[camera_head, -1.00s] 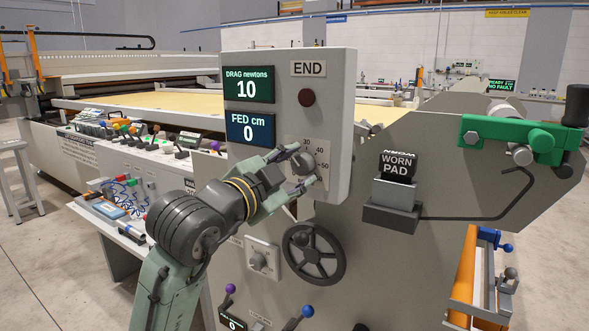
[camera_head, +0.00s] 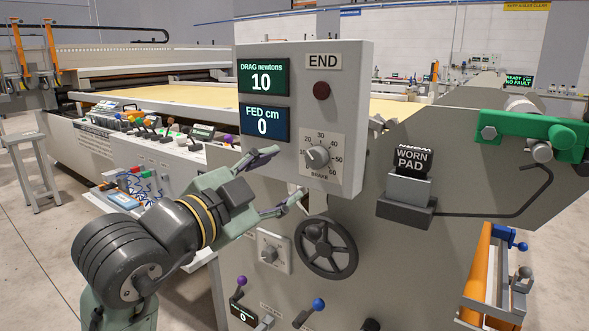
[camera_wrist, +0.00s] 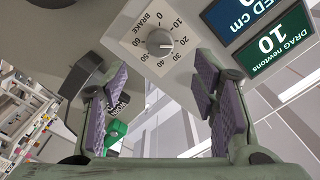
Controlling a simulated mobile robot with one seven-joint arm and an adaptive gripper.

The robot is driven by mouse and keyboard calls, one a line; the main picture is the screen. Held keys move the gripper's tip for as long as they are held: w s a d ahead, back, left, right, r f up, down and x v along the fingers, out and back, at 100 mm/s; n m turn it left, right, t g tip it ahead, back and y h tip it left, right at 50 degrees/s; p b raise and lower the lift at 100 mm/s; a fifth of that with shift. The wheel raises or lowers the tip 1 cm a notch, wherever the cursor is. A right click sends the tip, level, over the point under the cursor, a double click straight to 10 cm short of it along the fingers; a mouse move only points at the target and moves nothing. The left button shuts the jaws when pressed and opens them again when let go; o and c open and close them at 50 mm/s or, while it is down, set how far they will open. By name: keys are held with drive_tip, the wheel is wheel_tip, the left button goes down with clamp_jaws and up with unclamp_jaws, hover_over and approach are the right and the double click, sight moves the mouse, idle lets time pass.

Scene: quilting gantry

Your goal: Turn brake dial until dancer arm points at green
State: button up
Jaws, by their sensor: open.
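The brake dial (camera_head: 318,156) is a grey knob on a white scale plate on the panel box. In the wrist view the dial (camera_wrist: 160,42) shows ahead of the gap between my fingers. Its exact setting is hard to read. The DRAG newtons display (camera_head: 263,80) reads 10. My gripper (camera_head: 284,177) is open and empty, left of the dial and apart from it. Its two purple-padded fingers stand wide apart in the wrist view (camera_wrist: 160,75). I cannot pick out the dancer arm or its green mark with certainty.
A FED cm display (camera_head: 264,125) reads 0. Below are a black handwheel (camera_head: 326,248) and a smaller knob (camera_head: 270,253). A WORN PAD block (camera_head: 409,162) and green clamp (camera_head: 530,135) are at right.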

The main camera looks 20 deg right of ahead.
drive_tip(key=shift+v, duration=1.2)
drive_tip(key=shift+a+r, duration=0.1)
